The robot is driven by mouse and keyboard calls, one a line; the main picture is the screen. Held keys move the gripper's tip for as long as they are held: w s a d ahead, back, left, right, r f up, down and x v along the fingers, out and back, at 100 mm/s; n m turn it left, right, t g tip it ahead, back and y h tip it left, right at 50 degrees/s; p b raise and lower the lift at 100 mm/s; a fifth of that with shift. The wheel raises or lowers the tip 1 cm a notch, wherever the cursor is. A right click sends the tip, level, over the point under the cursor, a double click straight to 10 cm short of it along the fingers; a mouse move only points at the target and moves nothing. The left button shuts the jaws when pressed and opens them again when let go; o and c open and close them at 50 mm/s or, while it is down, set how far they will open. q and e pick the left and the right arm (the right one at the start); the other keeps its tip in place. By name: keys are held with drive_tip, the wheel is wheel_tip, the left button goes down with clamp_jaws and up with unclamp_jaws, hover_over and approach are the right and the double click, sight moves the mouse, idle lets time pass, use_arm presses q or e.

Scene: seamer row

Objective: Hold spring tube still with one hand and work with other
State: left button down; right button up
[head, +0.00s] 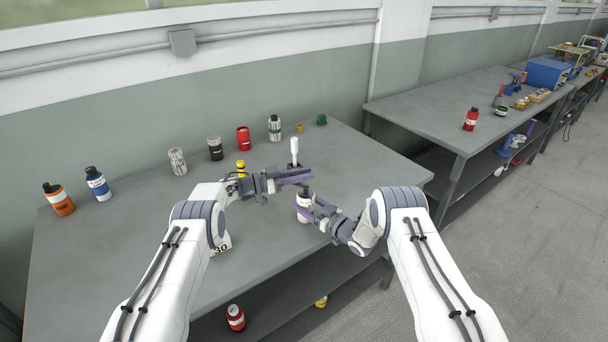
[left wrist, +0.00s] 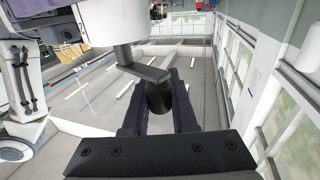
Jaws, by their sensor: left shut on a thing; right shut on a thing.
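A white tube-like container (head: 304,212) with a dark top stands near the table's front right edge. My right gripper (head: 317,205) is shut on it from the right. My left gripper (head: 300,177) is just above and behind the dark top, shut on a dark rounded thing (left wrist: 159,98) between its jaws in the left wrist view. A white-handled upright thing (head: 294,148) with a dark lower part shows just behind the left fingers. I cannot tell whether it is the thing held. Which item is the spring tube is not certain.
On the grey table (head: 110,255) stand an orange bottle (head: 60,202), a blue-white bottle (head: 98,186), a red can (head: 243,138), a dark can (head: 215,149) and other small containers. A second table (head: 430,105) is at the right. The table's left front is clear.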

use_arm(q)
drive_tip(key=c, duration=0.7)
unclamp_jaws()
drive_tip(key=shift+a, duration=0.1)
drive_tip(key=v, duration=1.2)
